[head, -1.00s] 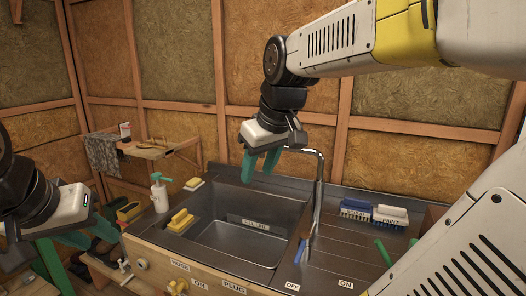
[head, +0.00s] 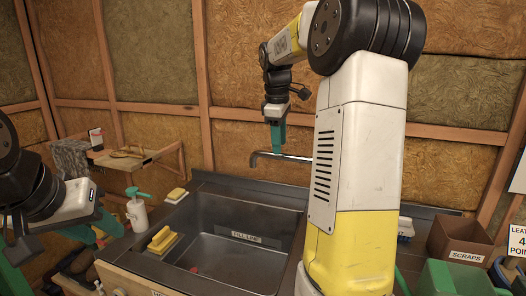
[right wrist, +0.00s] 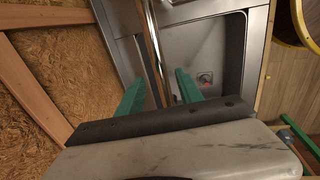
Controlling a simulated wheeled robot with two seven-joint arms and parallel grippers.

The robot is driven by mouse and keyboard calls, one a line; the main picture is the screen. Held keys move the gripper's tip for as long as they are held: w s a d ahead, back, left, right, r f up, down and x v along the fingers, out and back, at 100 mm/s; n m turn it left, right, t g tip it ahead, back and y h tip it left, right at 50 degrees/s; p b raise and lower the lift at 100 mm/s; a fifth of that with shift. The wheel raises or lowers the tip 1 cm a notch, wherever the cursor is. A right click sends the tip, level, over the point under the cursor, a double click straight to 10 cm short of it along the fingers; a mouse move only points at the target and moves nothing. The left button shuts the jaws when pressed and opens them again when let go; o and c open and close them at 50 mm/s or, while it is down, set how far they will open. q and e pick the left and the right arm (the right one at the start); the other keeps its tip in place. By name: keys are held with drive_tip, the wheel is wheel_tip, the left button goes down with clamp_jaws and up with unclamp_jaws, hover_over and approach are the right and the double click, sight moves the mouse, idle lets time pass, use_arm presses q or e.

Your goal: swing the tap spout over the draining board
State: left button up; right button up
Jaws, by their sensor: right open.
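The chrome tap spout (head: 283,156) runs level across the back right of the steel sink (head: 208,215), its bent tip on the left. The tap's column is hidden behind my right arm. My right gripper (head: 277,148) points down at the spout, near its tip. In the right wrist view its two green fingers (right wrist: 160,88) are apart, with the spout (right wrist: 153,45) running between them; I cannot tell whether they touch it. The draining board, right of the sink, is mostly hidden by my right arm. My left gripper (head: 98,222) hangs at the left; its finger gap is unclear.
A soap bottle (head: 137,213), a yellow sponge brush (head: 162,240) and another sponge (head: 176,195) stand around the sink's left rim. A white brush (head: 405,229), a scraps box (head: 462,243) and a green bin (head: 452,279) are at the right. The basin is empty.

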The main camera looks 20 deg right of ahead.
drive_tip(key=shift+w+d+f, duration=0.1)
drive_tip(key=shift+w+f, duration=0.05)
drive_tip(key=shift+f, duration=0.75)
drive_tip(key=shift+w+d+f, duration=0.1)
drive_tip(key=shift+f, duration=0.75)
drive_tip(key=shift+c, duration=0.2)
clamp_jaws()
drive_tip(key=shift+r, duration=0.1)
